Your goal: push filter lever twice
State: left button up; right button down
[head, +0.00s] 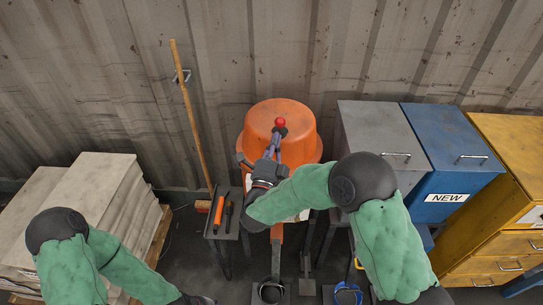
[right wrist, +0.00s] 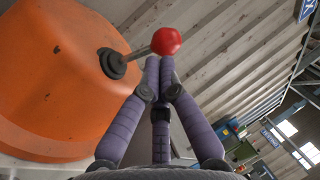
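The lever is a thin rod with a red ball (head: 280,122) on its end, on the top of an orange drum-shaped filter body (head: 285,112). In the right wrist view the red ball (right wrist: 166,41) and its rod (right wrist: 138,53) stick out sideways from the orange body (right wrist: 60,75). My right gripper (head: 278,134) reaches up just in front of the ball. Its purple fingers (right wrist: 160,62) come together with tips right below the ball; whether they touch it I cannot tell. Nothing shows between them. My left gripper (head: 197,299) is mostly cut off at the bottom edge.
A small dark stand (head: 222,229) with orange-handled tools is left of the filter. A wooden pole (head: 190,110) leans on the corrugated wall. Stacked pale slabs (head: 120,190) stand left; grey, blue (head: 450,150) and yellow cabinets stand right.

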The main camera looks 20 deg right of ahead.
aim_at(277, 120)
jog(key=shift+x, duration=0.85)
jog(key=shift+r, duration=0.1)
jog(key=shift+w+r+y+p, duration=0.15)
jog(key=shift+r+y+p, duration=0.15)
jog(key=shift+p, duration=0.2)
jog(key=shift+g, duration=0.3)
jog(key=shift+w+d+r+g+y+p, duration=0.15)
jog(key=shift+w+r+g+y+p, duration=0.3)
jog(key=shift+p, duration=0.45)
jog(key=w+r+g+p, duration=0.1)
jog(key=p, duration=0.1)
jog(key=w+r+n+g+y+p, duration=0.1)
jog(key=p, duration=0.2)
jog(key=shift+d+r+g+p, duration=0.2)
jog(key=shift+d+g+p, duration=0.1)
jog(key=shift+d+g, duration=0.05)
jog(key=shift+w+d+g+y+p, duration=0.1)
jog(key=shift+w+g+y+p, duration=0.3)
jog(key=shift+g, duration=0.1)
jog(key=shift+w+d, duration=0.15)
jog(key=shift+w, duration=0.3)
